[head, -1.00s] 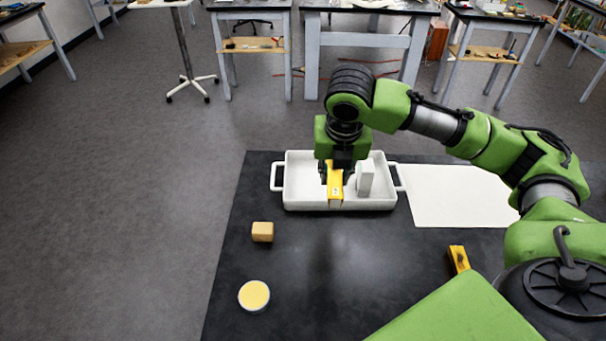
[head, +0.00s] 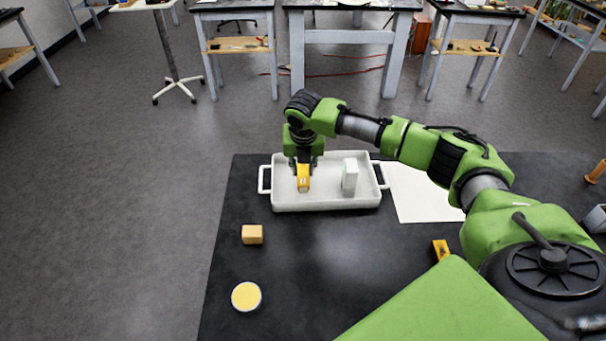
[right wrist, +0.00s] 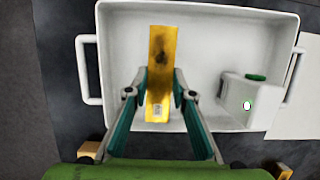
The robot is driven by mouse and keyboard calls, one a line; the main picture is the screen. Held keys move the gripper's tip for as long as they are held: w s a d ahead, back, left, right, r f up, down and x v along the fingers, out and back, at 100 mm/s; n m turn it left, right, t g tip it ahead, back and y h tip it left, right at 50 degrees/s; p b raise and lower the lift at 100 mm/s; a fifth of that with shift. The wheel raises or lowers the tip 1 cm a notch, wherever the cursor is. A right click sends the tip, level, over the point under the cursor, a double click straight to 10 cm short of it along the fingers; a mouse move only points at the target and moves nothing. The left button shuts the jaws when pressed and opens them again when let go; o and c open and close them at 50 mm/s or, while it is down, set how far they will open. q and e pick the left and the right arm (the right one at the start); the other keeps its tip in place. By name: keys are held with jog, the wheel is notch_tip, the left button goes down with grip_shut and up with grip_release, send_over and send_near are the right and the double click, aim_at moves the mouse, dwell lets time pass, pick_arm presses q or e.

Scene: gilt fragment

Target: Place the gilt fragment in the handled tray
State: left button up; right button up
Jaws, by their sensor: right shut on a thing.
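The gilt fragment (head: 303,184) is a flat yellow bar with a dark smudge and a small label. It also shows in the right wrist view (right wrist: 160,92). My right gripper (head: 303,166) is shut on it, with a finger at each long side (right wrist: 161,94). The handled tray (head: 330,205) is white and rectangular with a handle at each end. The fragment is over the left half of the tray, within its rim as seen from above. I cannot tell whether it touches the tray floor. My left gripper is not in view.
A white box-shaped container (head: 350,176) with a green cap (right wrist: 256,77) stands in the tray's right half. A tan block (head: 252,234) and a round yellow-topped tin (head: 246,296) sit in front. A white sheet (head: 420,190) lies right of the tray, a yellow object (head: 441,249) nearer me.

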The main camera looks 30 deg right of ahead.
aim_at(303, 172)
notch_tip(303, 172, down, 2)
jog(key=shift+f+p, duration=0.15)
jog(key=shift+p, duration=0.45)
jog(key=shift+f, duration=0.5)
jog(key=o, duration=1.1)
jog(key=shift+f, duration=0.1)
jog(key=b+v, duration=0.1)
jog(key=v, duration=1.1)
jog(key=shift+w, duration=0.1)
